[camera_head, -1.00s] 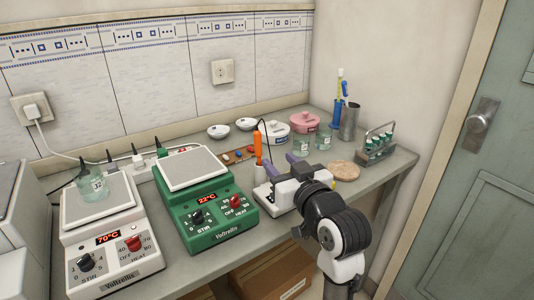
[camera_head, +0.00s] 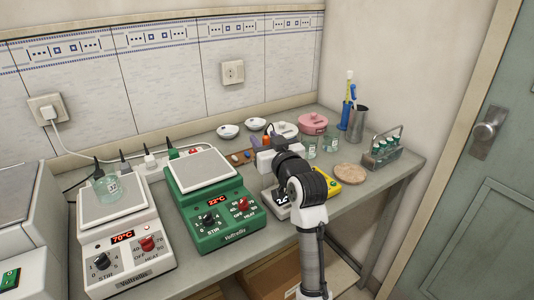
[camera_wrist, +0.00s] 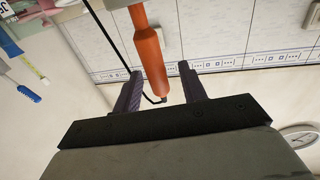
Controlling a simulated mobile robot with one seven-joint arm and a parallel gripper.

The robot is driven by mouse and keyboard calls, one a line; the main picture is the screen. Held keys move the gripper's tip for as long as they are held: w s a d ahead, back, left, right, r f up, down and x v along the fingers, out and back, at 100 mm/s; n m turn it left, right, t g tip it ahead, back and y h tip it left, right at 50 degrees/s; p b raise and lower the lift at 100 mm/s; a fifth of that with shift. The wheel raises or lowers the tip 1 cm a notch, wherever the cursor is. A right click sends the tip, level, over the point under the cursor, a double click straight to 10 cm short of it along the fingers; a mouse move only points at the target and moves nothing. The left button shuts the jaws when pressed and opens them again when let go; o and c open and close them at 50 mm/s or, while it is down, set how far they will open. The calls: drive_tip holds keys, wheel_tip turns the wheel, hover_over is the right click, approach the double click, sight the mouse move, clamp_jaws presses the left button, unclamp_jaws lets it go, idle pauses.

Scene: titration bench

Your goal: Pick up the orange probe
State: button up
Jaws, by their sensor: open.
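The fingers are open, with a visible gap on both sides of the probe. In the head view, my gripper (camera_head: 267,142) is over the bench behind a meter, and only a small orange part of the probe (camera_head: 266,140) shows between the fingers. The rest of it is hidden by my gripper and wrist.
A meter with a yellow section (camera_head: 325,174) lies beneath my wrist. The green hotplate (camera_head: 210,200) stands left of it, the white hotplate (camera_head: 120,245) further left. Glass vials (camera_head: 311,148), a pink pot (camera_head: 313,123), a cork mat (camera_head: 350,171) and a tube rack (camera_head: 382,155) stand right.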

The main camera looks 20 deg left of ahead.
clamp_jaws()
drive_tip(key=shift+r, duration=0.15)
wheel_tip(320, 180, up, 20)
drive_tip(key=b, duration=0.1)
idle(0.8)
drive_tip(key=shift+w+f, duration=0.1)
drive_tip(key=shift+f, duration=0.1)
